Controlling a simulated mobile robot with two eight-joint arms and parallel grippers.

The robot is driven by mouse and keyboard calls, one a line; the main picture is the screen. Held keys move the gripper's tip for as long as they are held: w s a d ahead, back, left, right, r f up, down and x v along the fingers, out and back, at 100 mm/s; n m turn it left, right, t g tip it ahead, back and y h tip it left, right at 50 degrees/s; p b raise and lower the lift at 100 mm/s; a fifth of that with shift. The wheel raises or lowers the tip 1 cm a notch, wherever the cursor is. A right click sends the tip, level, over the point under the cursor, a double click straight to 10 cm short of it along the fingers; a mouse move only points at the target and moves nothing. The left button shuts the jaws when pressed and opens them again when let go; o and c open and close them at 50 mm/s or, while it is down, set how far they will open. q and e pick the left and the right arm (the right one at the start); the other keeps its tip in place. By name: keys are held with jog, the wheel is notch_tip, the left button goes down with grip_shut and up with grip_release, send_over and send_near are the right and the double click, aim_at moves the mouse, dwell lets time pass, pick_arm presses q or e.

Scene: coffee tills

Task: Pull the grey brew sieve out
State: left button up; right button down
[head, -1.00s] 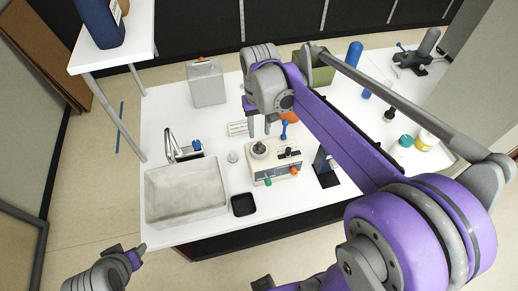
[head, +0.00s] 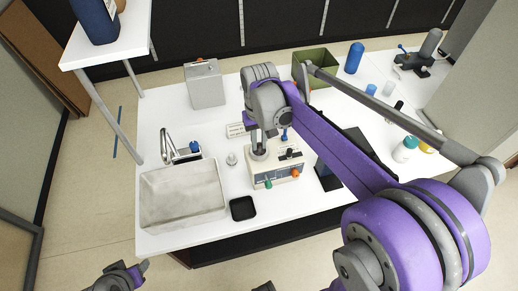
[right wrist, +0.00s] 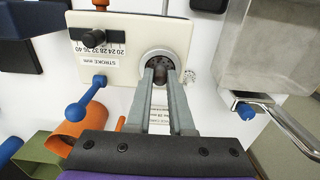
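The grey brew sieve (right wrist: 160,57) looks like the round grey piece with a dark centre at the edge of a cream machine (right wrist: 110,50). In the head view the machine (head: 275,175) stands on the white counter, and the sieve is mostly hidden by my gripper. My right gripper (head: 260,150) points down over it. In the right wrist view its two fingers (right wrist: 160,76) stand apart, with the sieve's dark middle part between their tips. I cannot tell whether they touch it. My left gripper (head: 137,272) is low at the left, away from the counter, its opening unclear.
A sink (head: 183,195) with a tap (head: 170,148) lies left of the machine. A small black tray (head: 242,208) sits at the front. A grey canister (head: 205,84) and a green bin (head: 318,66) stand behind. A blue lever (right wrist: 84,101) rises beside the machine.

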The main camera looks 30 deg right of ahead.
aim_at(259, 144)
pick_arm(q)
jog(key=shift+w+r, duration=0.1)
jog(key=shift+r, duration=0.15)
pick_arm(e)
jog(key=shift+r, duration=0.3)
jog(key=shift+r+p, duration=1.5)
jog(key=shift+r, duration=0.95)
pick_arm(q)
jog(key=r, duration=0.1)
jog(key=w+r, duration=0.1)
jog(key=r, duration=0.1)
jog(key=shift+w+r, duration=0.25)
jog(key=shift+r, duration=0.05)
jog(key=shift+s, duration=0.15)
pick_arm(e)
jog(key=shift+s+f, duration=0.1)
